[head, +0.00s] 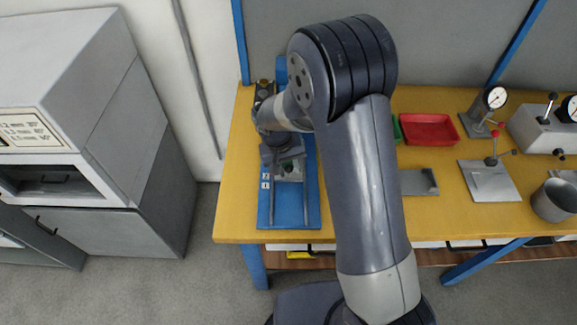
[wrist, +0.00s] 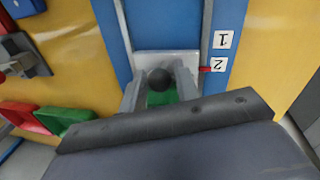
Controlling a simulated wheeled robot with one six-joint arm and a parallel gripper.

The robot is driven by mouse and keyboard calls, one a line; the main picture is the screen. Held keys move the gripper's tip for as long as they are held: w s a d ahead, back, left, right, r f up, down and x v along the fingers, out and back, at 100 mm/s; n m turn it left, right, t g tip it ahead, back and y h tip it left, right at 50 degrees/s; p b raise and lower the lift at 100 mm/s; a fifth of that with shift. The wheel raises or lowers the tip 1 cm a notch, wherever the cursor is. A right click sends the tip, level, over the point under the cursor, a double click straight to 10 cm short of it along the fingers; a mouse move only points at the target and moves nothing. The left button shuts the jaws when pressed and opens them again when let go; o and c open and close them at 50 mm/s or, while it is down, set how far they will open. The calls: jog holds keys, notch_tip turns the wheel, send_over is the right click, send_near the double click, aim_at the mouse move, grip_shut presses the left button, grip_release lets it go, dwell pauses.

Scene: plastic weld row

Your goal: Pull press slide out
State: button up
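The press has a blue base (head: 290,215) with two parallel metal rails, at the left end of the yellow table. The pale slide plate (wrist: 145,57) sits across the rails and carries a black ball knob (wrist: 159,79). A red pointer (wrist: 205,69) at the plate's side is by the label "2" (wrist: 216,65), with label "1" (wrist: 226,39) beyond it. My gripper (wrist: 160,80) reaches down over the slide with one finger on each side of the knob. The gap is about knob-wide; whether the fingers clamp it is unclear. My wrist hides much of the slide in the head view.
A red tray (head: 430,130), a grey plate (head: 418,182), a lever fixture (head: 490,182), a dial gauge (head: 494,98) and a metal cup (head: 556,200) stand to the right. A grey cabinet (head: 95,110) stands left of the table. Floor is clear between them.

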jog(key=shift+f, duration=0.2)
jog(key=shift+c, duration=0.2)
grip_shut()
jog(key=shift+s, duration=0.1)
jog(key=s+b, duration=0.1)
jog(key=s, duration=0.3)
jog(key=s+b, duration=0.1)
jog(key=s, duration=0.4)
jog(key=s+b, duration=0.1)
jog(key=s, duration=0.3)
jog(key=shift+s+a, duration=0.25)
jog(key=shift+s, duration=0.05)
jog(key=shift+o, duration=0.2)
grip_release()
jog(key=shift+s+r, duration=0.1)
jog(key=shift+s, duration=0.1)
